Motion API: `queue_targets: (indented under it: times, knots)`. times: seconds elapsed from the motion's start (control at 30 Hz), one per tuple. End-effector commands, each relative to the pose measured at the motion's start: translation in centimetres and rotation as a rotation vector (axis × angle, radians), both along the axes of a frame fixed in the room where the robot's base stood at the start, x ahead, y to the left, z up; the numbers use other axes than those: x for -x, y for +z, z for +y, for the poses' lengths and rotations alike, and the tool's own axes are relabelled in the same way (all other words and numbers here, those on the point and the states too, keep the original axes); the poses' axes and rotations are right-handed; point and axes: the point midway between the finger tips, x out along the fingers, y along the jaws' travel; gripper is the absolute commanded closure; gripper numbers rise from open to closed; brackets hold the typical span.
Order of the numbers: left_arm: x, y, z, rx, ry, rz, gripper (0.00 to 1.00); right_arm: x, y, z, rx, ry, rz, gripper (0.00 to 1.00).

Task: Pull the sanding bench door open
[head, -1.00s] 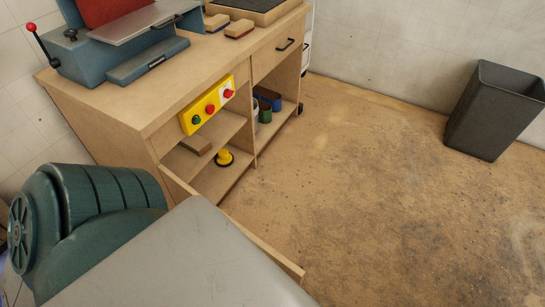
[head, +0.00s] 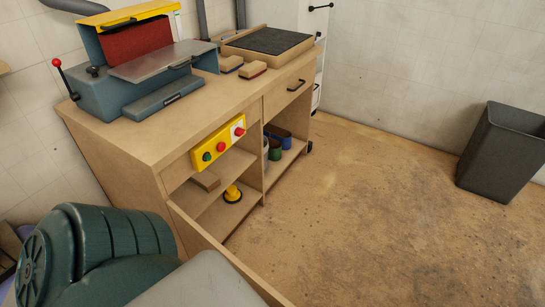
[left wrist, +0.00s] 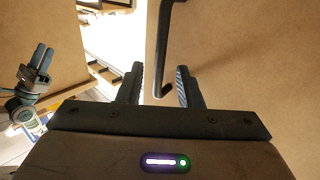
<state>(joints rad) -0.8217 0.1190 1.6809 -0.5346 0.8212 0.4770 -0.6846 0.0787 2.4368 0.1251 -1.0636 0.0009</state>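The sanding bench (head: 140,150) stands at the left in the head view, a wooden cabinet with shelves. Its door (head: 215,238) stands swung out from the bench front, seen along its top edge, and the shelves behind it are exposed. In the left wrist view the door panel (left wrist: 240,60) fills the right side, with a black bar handle (left wrist: 164,45) on it. My left gripper (left wrist: 160,85) is open, with the handle's lower end between its fingertips and gaps visible beside it. A two-fingered dark gripper (left wrist: 42,60), apparently my right one, shows at the left; its opening is unclear.
A sander (head: 150,70) and sanding blocks (head: 252,69) are on the bench top. A yellow button panel (head: 218,142) is on its front. Shelves hold a yellow item (head: 232,193) and cans. A dark bin (head: 503,152) stands at right. The floor between is clear.

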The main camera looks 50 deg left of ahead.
Motion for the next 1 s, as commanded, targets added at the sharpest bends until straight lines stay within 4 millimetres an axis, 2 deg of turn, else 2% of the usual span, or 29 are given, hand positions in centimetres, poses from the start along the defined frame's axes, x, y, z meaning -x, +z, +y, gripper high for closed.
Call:
queue_targets:
  times: [0.2,0.4,0.6,1.0]
  knots:
    - [4.3,-0.1,2.1,-0.002,-0.003,0.007,0.68,0.0,-0.1,0.0,-0.003,-0.001,-0.007,0.64]
    - [6.9,-0.1,3.5,-0.002,-0.001,0.004,0.68,0.1,-0.3,0.1,-0.004,-0.001,-0.004,0.64]
    - [7.9,-0.1,4.0,-0.001,0.000,0.003,0.68,0.2,-0.4,0.1,-0.006,-0.001,-0.003,0.64]
    - [7.8,-0.1,4.0,-0.001,0.000,0.003,0.68,0.2,-0.3,0.1,-0.006,-0.001,-0.004,0.64]
